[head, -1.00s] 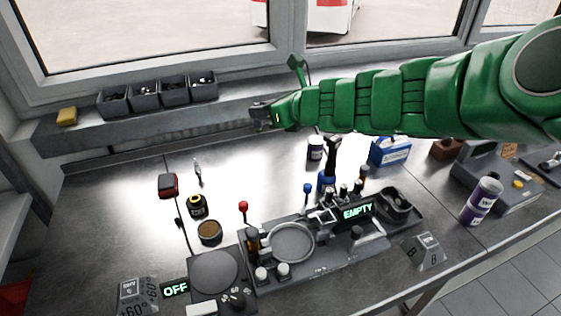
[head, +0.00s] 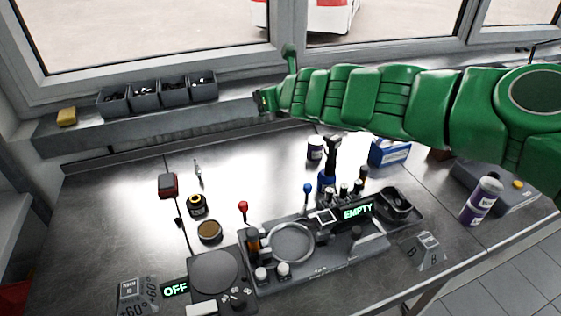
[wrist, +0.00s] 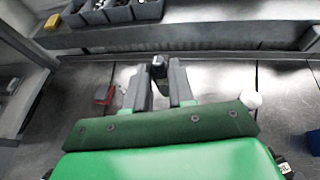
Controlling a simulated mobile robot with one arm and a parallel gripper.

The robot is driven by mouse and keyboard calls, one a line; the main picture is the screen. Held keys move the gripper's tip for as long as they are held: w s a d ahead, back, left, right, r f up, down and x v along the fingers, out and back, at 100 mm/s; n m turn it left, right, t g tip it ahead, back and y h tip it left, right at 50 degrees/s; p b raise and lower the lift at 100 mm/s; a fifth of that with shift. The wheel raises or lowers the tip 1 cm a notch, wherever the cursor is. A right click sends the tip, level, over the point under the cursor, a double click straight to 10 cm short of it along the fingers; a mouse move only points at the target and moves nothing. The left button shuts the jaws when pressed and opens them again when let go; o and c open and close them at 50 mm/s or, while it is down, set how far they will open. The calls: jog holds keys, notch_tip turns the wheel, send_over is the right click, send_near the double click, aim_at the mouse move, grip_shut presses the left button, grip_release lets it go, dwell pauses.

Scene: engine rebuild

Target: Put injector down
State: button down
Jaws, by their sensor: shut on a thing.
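My gripper (head: 262,102) hangs in the air at the upper middle of the head view, above the back of the workbench (head: 120,215) and in front of the window ledge. In the wrist view my gripper (wrist: 158,78) has its two grey fingers closed on a dark piece (wrist: 158,67), seemingly the injector. Only its dark end shows, and in the head view I cannot make it out. A slim silver part (head: 198,172) lies on the bench at the left, apart from my gripper; I cannot tell what it is.
A grey station with an "EMPTY" display (head: 357,212) fills the front middle. Dark bins (head: 145,95) stand on the ledge.

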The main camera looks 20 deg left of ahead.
jog(key=shift+w+m+t+h, duration=2.85)
jog(key=shift+m+h, duration=1.05)
jog(key=shift+m, duration=0.3)
jog(key=shift+s+d+m+h, duration=2.6)
jog(key=shift+m+h, duration=1.2)
jog(key=shift+h, duration=0.7)
notch_tip(320, 180, down, 12)
jog(key=shift+w+r+g, duration=0.2)
jog(key=shift+w+g, duration=0.1)
jog(key=shift+g, duration=0.05)
jog(key=shift+a+m+g+h, duration=0.35)
jog(key=shift+m+h, duration=0.15)
jog(key=shift+h, duration=0.1)
